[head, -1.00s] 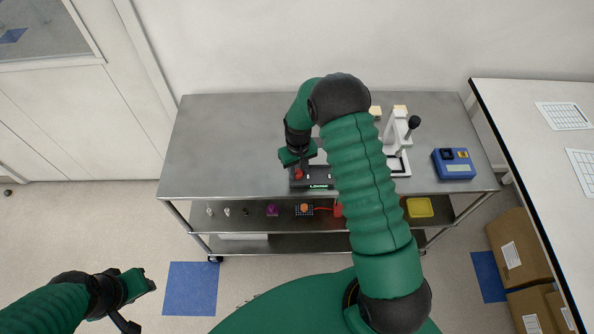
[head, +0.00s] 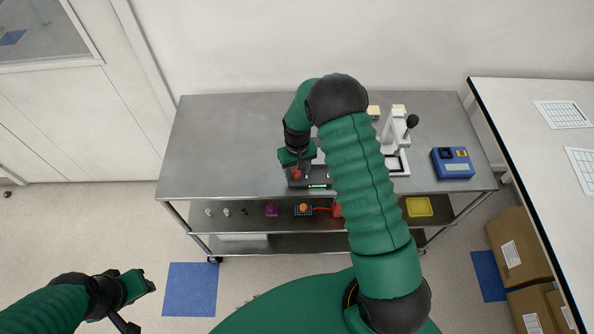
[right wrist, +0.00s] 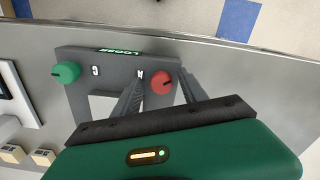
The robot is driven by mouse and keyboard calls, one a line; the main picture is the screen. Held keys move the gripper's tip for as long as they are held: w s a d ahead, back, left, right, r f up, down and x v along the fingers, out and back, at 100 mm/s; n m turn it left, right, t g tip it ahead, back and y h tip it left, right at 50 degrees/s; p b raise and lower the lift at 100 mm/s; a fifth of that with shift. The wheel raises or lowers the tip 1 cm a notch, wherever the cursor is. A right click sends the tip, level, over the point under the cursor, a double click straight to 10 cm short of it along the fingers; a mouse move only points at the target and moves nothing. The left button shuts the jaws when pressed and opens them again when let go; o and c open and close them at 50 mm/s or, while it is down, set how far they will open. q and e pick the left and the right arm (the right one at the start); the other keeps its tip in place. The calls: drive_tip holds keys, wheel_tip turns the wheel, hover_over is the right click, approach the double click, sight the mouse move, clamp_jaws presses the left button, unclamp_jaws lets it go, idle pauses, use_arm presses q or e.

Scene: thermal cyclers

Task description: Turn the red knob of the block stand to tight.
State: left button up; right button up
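The dark grey block stand (right wrist: 105,64) lies on the metal cart top. It also shows in the head view (head: 317,174), partly hidden by my right arm. Its display (right wrist: 118,51) reads LOOSE in green. Its red knob (right wrist: 162,83), with a dark mark on its face, sits at one end, and a green knob (right wrist: 66,72) at the other. The red knob also shows in the head view (head: 297,175). My right gripper (right wrist: 160,82) is open, one finger each side of the red knob, with small gaps visible. My left gripper (head: 145,283) hangs off the cart; its fingers are unclear.
A white press-like device (head: 396,142) and a blue device (head: 453,163) stand to the right on the cart top (head: 220,150). The cart's left part is clear. Small items and a yellow tray (head: 419,207) sit on the shelf below. A white table (head: 550,150) stands at right.

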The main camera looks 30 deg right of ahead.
sight(297, 172)
drive_tip(key=shift+w+r, duration=0.1)
wheel_tip(297, 172, up, 16)
drive_tip(key=b, duration=0.2)
drive_tip(key=shift+r, duration=0.25)
drive_tip(key=shift+b, duration=0.3)
